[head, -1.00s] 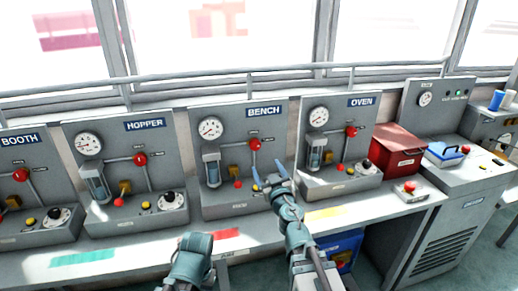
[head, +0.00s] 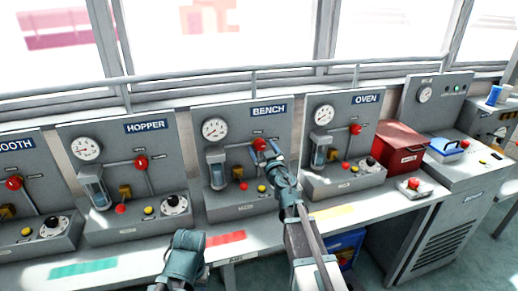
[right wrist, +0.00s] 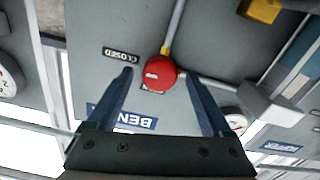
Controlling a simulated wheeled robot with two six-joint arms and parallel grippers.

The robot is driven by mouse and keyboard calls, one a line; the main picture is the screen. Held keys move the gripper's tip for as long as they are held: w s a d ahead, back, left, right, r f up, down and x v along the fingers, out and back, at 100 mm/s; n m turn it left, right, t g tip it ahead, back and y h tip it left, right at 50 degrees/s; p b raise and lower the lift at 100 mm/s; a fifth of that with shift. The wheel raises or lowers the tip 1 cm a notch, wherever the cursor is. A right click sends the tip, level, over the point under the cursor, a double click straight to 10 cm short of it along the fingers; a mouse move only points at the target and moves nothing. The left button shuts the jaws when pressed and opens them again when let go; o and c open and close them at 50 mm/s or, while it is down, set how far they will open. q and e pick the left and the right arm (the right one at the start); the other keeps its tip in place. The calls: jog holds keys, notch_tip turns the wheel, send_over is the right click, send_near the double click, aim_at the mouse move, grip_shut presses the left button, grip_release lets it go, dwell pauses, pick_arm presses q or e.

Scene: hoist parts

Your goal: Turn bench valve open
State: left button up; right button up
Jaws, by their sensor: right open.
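The bench panel (head: 241,190) is grey with a blue BENCH label (head: 269,110) and a round gauge. Its valve has a red round knob (head: 259,144) on the pipework at the panel's upper right. My right gripper (head: 266,151) is at this knob. In the right wrist view the red knob (right wrist: 160,73) lies between the tips of my open right gripper (right wrist: 159,80), with a gap on each side. An upside-down CLOSED label (right wrist: 121,54) is left of it. My left gripper (head: 185,245) is low in the head view; its fingers are not clear.
The hopper panel (head: 121,165) and oven panel (head: 338,150) stand on either side with similar red knobs. A red box (head: 400,148) is further right. A red strip (head: 225,238) lies on the shelf in front. A rail (head: 215,77) runs above the panels.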

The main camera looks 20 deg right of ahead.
jog(key=shift+s, duration=0.1)
grip_shut()
dwell(0.3)
jog(key=shift+n, duration=0.3)
jog(key=n, duration=0.3)
jog(key=shift+n, duration=0.3)
jog(key=n, duration=0.4)
jog(key=shift+n, duration=0.3)
jog(key=n, duration=0.4)
jog(key=shift+a, duration=0.1)
jog(key=shift+f+n, duration=0.1)
jog(key=shift+n, duration=2.4)
